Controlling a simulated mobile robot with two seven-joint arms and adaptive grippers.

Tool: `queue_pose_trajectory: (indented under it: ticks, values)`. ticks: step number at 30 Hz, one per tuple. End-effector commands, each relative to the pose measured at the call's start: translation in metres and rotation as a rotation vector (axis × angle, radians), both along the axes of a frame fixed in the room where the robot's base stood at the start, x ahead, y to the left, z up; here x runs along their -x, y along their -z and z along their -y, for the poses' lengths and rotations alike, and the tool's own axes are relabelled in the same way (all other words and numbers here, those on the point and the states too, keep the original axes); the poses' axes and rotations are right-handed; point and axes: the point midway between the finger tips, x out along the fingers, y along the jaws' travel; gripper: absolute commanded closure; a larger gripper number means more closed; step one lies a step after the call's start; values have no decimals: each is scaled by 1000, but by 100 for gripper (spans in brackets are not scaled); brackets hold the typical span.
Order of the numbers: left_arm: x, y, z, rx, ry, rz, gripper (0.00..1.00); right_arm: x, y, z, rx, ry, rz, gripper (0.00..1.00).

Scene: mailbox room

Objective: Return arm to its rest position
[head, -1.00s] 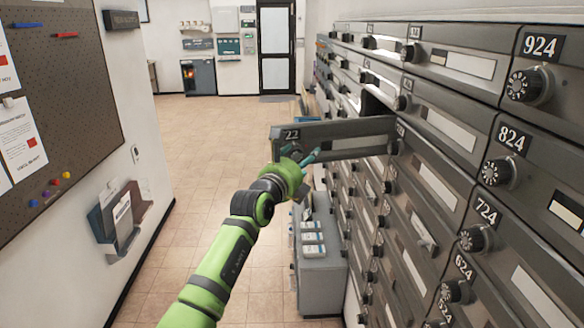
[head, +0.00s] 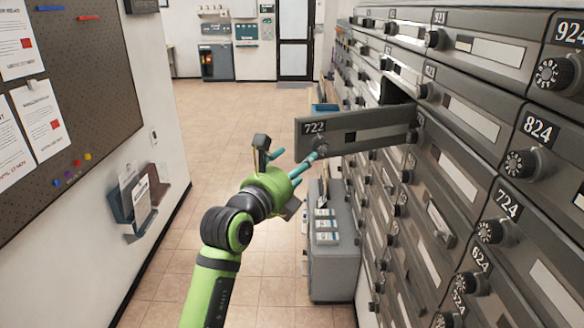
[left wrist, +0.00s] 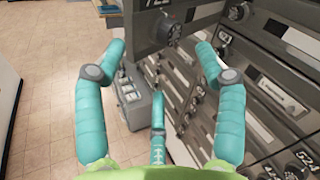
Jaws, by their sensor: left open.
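My left gripper (head: 292,159) comes in from the lower left, its teal fingers spread and nothing held between them. It is in front of and to the left of the open mailbox door 722 (head: 350,132), with one finger near the door's knob end; I cannot tell whether it touches. In the left wrist view the fingers (left wrist: 160,65) stand wide apart. The grey door (left wrist: 143,22) with its knob lies beyond them at the top. My right gripper is not in view.
A wall of grey numbered mailboxes (head: 480,120) runs along the right. A grey cabinet with small boxes (head: 332,268) stands below the open door. A pegboard (head: 85,95) and paper holder (head: 135,205) are on the left wall. The tiled floor (head: 225,115) between is clear.

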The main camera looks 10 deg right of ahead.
Motion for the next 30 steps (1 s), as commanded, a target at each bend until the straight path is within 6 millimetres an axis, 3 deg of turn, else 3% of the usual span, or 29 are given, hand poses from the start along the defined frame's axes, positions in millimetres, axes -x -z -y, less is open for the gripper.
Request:
queue_pose_trajectory:
  ticks: [14, 17, 20, 23, 26, 30]
  values:
    - [7, 0, -5, 1, 1, -1, 29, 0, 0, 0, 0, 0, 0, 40]
    - [7, 13, -3, 18, 15, -26, 29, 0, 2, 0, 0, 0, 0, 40]
    - [8, 51, 1, 85, 61, -105, 29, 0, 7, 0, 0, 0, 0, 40]
    - [13, 110, 4, 216, 113, -239, 29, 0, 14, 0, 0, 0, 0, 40]
    - [20, 176, -2, 393, 130, -398, 29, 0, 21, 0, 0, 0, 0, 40]
    - [34, 270, -25, 663, 72, -624, 29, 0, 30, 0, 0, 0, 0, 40]
